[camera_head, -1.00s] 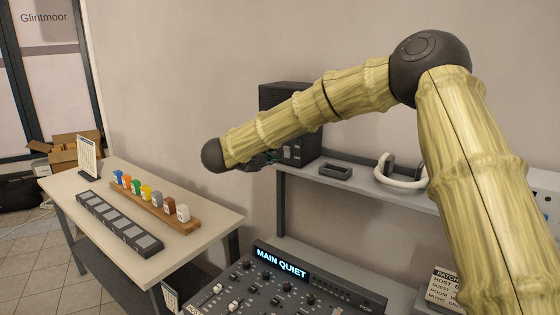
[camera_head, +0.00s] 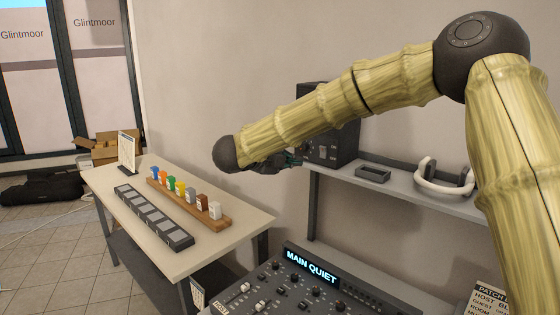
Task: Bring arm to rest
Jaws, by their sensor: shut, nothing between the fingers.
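My arm, with pale bamboo-like links and dark round joints, spans the right and middle of the head view. It is bent at the upper right, and its forearm reaches left to a dark wrist joint. My gripper (camera_head: 289,161) is small and dark with a teal tint, below the forearm and partly hidden by it. It is shut and I see nothing held in it. It shows in front of the wall, near the left end of the grey shelf (camera_head: 408,191).
A table (camera_head: 105,178) at left bears a wooden rack (camera_head: 187,204) of several coloured tags and a dark slotted strip (camera_head: 150,217). A black speaker box (camera_head: 330,143), small tray (camera_head: 373,174) and headphones (camera_head: 444,184) sit on the shelf. A mixing console (camera_head: 290,292) reading "MAIN QUIET" lies below.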

